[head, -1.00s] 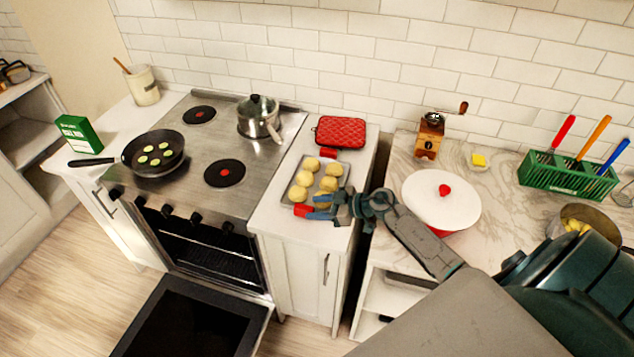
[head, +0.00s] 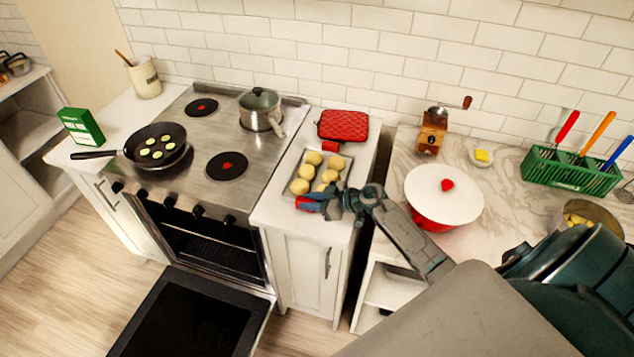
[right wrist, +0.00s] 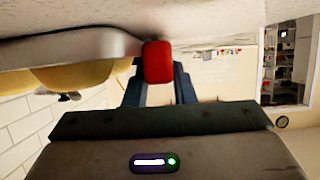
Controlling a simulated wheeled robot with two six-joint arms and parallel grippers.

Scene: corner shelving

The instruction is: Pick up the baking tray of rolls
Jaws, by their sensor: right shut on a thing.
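The baking tray (head: 317,177) is grey and shallow, with a red grip at its far and near ends. It sits level on the white counter right of the stove and holds two rows of pale yellow rolls (head: 306,171). My right gripper (head: 311,204) is shut on the tray's near red grip and hides part of the near edge. In the right wrist view the red grip (right wrist: 157,62) lies between the fingers, with the tray's rim (right wrist: 75,45) and blurred rolls (right wrist: 80,76) to the left. My left gripper is not in view.
A red quilted pad (head: 343,125) lies just behind the tray. The stove (head: 232,130), with a lidded pot (head: 260,108) and a frying pan (head: 157,146), is to the left; its oven door (head: 190,318) hangs open. A red pot with a white lid (head: 444,194) stands right.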

